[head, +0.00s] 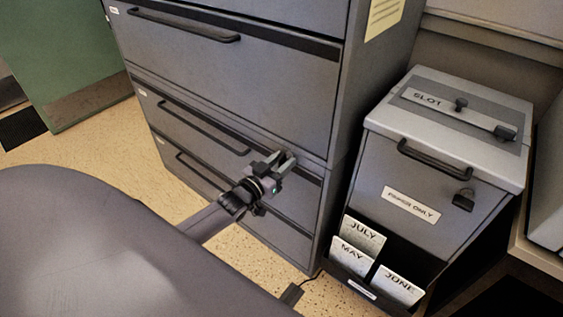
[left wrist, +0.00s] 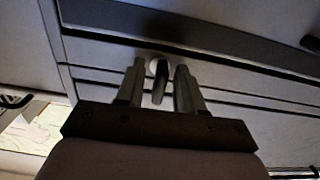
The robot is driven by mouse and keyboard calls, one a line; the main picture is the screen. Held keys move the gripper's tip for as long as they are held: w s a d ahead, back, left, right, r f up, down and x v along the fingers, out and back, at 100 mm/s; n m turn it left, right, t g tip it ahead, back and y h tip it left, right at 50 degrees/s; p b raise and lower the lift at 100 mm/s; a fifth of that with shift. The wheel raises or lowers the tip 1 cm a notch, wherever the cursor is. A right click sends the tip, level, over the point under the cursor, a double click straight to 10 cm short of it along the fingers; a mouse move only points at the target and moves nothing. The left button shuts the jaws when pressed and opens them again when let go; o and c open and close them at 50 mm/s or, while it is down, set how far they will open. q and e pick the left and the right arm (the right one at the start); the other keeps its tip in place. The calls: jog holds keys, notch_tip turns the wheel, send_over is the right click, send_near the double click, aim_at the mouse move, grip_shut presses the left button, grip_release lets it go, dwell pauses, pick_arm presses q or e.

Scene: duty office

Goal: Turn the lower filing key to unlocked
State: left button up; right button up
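The grey filing cabinet (head: 240,85) stands in the middle of the head view, with several drawers and long dark handles. My left gripper (head: 283,159) is at the cabinet's front near its right edge, just below the large drawer. In the left wrist view, a key (left wrist: 160,84) in a round pale lock shows between the two fingers of my left gripper (left wrist: 159,82). The fingers stand apart, with a narrow gap on each side of the key. In the head view the gripper hides the key. My right gripper is not in view.
A grey box labelled SLOT (head: 445,155) with a padlock (head: 464,200) stands right of the cabinet. Month cards (head: 358,240) sit in its front rack. A green panel (head: 65,55) is at the far left. Speckled floor (head: 115,150) is clear left of the cabinet.

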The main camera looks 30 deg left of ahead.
aim_at(279, 165)
pick_arm(q)
jog(key=shift+s+a+p, duration=0.15)
jog(key=shift+s+p, duration=0.3)
jog(key=shift+s, duration=1.35)
jog(key=shift+s+a+p, duration=0.15)
jog(key=shift+s+p, duration=0.25)
jog(key=shift+s, duration=1.4)
jog(key=s+d+f+m+g+h, duration=0.15)
jog(key=s+d+g, duration=0.25)
jog(key=s+d, duration=0.45)
jog(key=s+d+f+g, duration=0.2)
jog(key=s+d+g, duration=0.1)
jog(key=s+d, duration=0.5)
notch_tip(279, 165, up, 10)
jog(key=s+a+p, duration=0.1)
jog(key=s+p, duration=0.2)
jog(key=p, duration=0.9)
jog(key=shift+a+g+p, duration=0.3)
jog(key=shift+a+p, duration=0.05)
jog(key=shift+a+y, duration=0.2)
jog(key=shift+y, duration=0.05)
